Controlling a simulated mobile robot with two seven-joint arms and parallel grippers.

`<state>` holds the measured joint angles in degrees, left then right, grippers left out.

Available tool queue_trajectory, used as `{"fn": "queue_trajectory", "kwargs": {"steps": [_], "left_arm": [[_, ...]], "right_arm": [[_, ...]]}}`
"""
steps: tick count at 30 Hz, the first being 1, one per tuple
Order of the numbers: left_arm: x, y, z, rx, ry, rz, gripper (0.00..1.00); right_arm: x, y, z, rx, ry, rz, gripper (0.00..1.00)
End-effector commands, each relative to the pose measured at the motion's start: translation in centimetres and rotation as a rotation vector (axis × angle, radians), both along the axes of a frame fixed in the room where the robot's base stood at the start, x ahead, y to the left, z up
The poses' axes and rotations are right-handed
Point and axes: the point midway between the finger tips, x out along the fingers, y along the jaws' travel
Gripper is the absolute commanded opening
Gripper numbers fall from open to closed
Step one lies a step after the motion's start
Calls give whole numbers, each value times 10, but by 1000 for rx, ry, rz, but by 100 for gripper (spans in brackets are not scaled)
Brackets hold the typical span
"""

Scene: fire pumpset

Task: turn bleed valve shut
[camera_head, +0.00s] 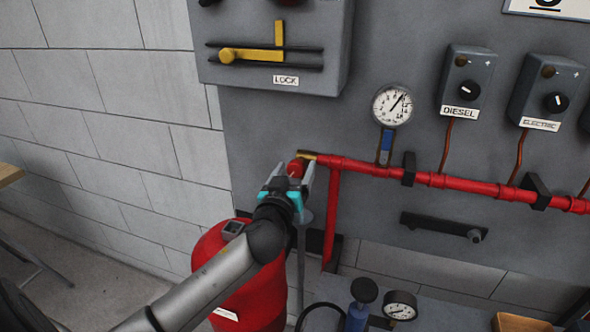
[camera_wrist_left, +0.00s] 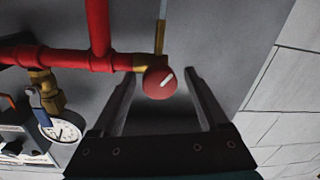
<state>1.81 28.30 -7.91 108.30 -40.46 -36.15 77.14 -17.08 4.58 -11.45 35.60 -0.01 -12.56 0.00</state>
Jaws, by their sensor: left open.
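The bleed valve is a round red knob (camera_head: 297,168) with a white mark, at the left end of the red pipe (camera_head: 350,166) in the head view. It also shows in the left wrist view (camera_wrist_left: 160,82), on a short brass fitting (camera_wrist_left: 142,62). My left gripper (camera_head: 291,180) is open, with its fingers toward the knob. In the left wrist view the knob appears between the two fingertips (camera_wrist_left: 160,76), and a gap shows on each side of it. Whether the fingers reach around the knob is hard to tell. My right gripper is not in view.
A pressure gauge (camera_head: 392,104) with a blue-handled valve (camera_head: 387,140) stands above the pipe. A red tank (camera_head: 240,275) is below my left arm. A grey box with a yellow lever (camera_head: 250,55) hangs above. DIESEL (camera_head: 465,82) and ELECTRIC (camera_head: 543,92) switch boxes are at the right.

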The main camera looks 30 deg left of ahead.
Motion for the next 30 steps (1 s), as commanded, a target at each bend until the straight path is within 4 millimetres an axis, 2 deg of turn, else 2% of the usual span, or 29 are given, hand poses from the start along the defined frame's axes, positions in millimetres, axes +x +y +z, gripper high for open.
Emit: {"fn": "queue_trajectory", "kwargs": {"steps": [8, 27, 28, 30], "left_arm": [[1, 0, 0, 0, -1, -1, 75], [0, 0, 0, 0, 0, 1, 3], [0, 0, 0, 0, 0, 1, 0], [0, 1, 0, 0, 0, 1, 0]], "right_arm": [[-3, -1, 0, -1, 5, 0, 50], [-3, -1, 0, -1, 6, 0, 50], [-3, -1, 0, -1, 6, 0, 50], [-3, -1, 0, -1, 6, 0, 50]]}}
